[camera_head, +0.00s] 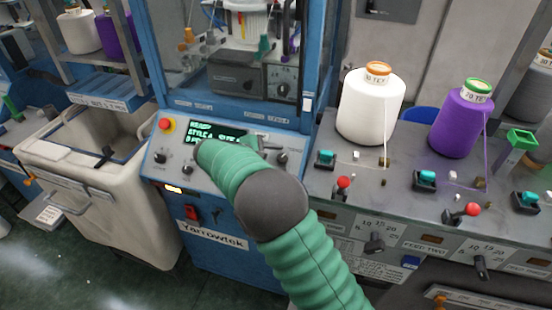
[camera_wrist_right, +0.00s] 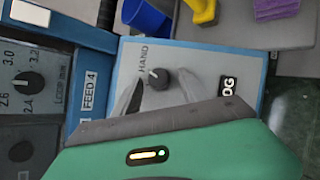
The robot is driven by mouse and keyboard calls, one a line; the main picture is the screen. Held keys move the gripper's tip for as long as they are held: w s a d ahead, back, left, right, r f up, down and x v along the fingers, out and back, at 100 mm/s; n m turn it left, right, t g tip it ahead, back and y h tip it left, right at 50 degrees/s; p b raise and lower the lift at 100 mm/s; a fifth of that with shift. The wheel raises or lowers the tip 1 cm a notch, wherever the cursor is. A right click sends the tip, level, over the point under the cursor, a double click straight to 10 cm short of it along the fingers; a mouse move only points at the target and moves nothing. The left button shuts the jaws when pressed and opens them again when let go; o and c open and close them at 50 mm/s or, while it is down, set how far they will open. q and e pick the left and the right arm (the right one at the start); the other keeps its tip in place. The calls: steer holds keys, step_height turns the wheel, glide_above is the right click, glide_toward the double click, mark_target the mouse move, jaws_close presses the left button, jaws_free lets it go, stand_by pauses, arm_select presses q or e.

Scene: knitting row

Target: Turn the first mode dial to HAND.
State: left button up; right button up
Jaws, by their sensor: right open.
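A dark round mode dial (camera_wrist_right: 160,78) sits on a light panel with a blue border in the right wrist view. The word HAND (camera_wrist_right: 143,56) is printed sideways just above it. The dial's white mark points up and left. My right gripper (camera_wrist_right: 158,91) is open, with one finger on each side of the dial; I cannot tell whether they touch it. In the head view my green right arm reaches over the control panel, and the gripper (camera_head: 264,143) is mostly hidden behind it. My left gripper is not in view.
The sloped panel (camera_head: 150,172) has a lit green display (camera_head: 212,131), several knobs and a red button (camera_head: 166,125). A white yarn cone (camera_head: 368,108) and a purple one (camera_head: 458,125) stand at right. A cream bin (camera_head: 110,205) stands at left.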

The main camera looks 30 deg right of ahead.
steer(key=v, duration=1.6)
steer(key=shift+a+p, duration=0.35)
steer(key=shift+a, duration=0.05)
steer(key=shift+r, duration=0.15)
